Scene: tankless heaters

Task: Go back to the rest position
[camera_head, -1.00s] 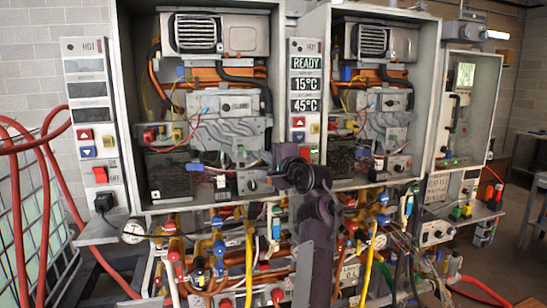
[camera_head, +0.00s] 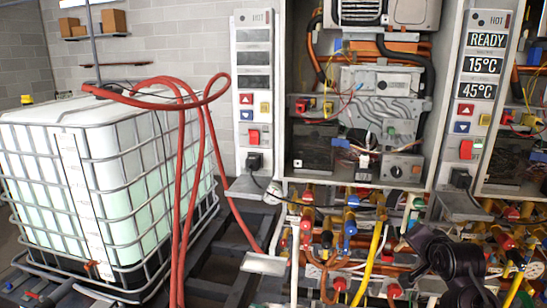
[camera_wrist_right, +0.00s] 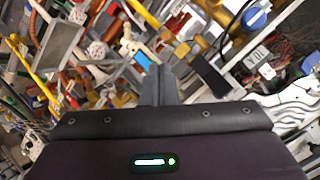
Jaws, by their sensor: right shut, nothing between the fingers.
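My right gripper (camera_wrist_right: 158,88) shows in the right wrist view, its two dark fingers together with nothing between them. It is in front of a clutter of pipes, valves and cables. A dark part of my arm is at the lower right of the head view; its gripper is not visible there. The open heater cabinet (camera_head: 365,140) stands right of centre, with pipes and valves (camera_head: 375,235) below it. My left gripper is not in view.
A caged white tank (camera_head: 110,190) stands at the left, with red hoses (camera_head: 182,180) looping over its right side. The left control panel (camera_head: 254,90) has a grey bracket below it. A second panel (camera_head: 485,80) reads READY, 15°C and 45°C. Boxes (camera_head: 92,22) sit on a wall shelf.

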